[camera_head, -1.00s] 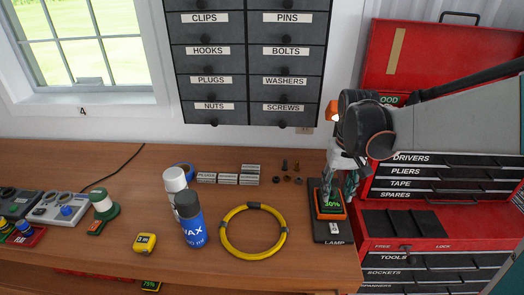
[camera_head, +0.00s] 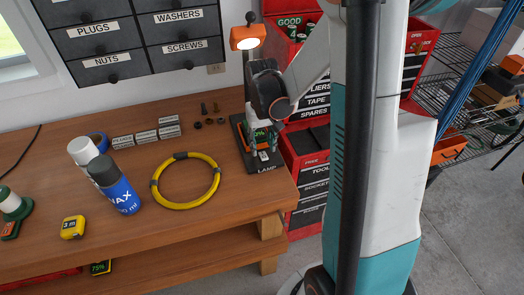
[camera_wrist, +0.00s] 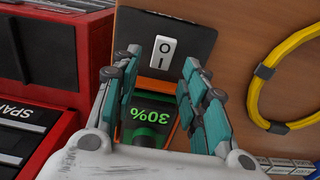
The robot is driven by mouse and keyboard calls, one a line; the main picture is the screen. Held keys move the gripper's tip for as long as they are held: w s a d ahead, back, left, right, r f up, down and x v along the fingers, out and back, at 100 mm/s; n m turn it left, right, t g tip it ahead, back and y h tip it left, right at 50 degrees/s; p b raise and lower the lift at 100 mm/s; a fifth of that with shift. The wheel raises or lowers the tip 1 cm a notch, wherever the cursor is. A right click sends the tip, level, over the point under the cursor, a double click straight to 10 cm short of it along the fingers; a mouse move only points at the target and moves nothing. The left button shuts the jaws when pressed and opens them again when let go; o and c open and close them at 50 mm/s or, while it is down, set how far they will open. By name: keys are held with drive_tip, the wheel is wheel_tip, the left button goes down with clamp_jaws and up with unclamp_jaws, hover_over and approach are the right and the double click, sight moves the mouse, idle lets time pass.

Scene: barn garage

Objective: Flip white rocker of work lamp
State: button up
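The work lamp's orange head (camera_head: 247,38) is lit, above a dark base (camera_head: 250,163) labelled LAMP at the right end of the bench. The white rocker (camera_wrist: 163,53) sits on the base plate in the wrist view, marked with a bar and a circle; it also shows small in the head view (camera_head: 264,156). A green "30%" display (camera_wrist: 152,116) lies nearer the palm. My gripper (camera_wrist: 160,68) is open and empty, its teal-padded fingers apart over the lamp base, either side of the display. Whether a finger touches the base cannot be told.
A yellow cable ring (camera_head: 186,181) lies left of the lamp. A spray can (camera_head: 115,187) and small labelled blocks (camera_head: 146,136) stand farther left. The red tool chest (camera_head: 305,180) is close on the right. Bench space between lamp and ring is clear.

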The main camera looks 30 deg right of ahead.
sight(263, 156)
drive_tip(key=shift+f, duration=1.3)
drive_tip(key=shift+c, duration=0.6)
clamp_jaws()
drive_tip(key=shift+s+a+r+t+b, duration=0.15)
drive_tip(key=shift+t+b, duration=0.25)
drive_tip(key=shift+t, duration=0.2)
drive_tip(key=shift+o, duration=0.6)
unclamp_jaws()
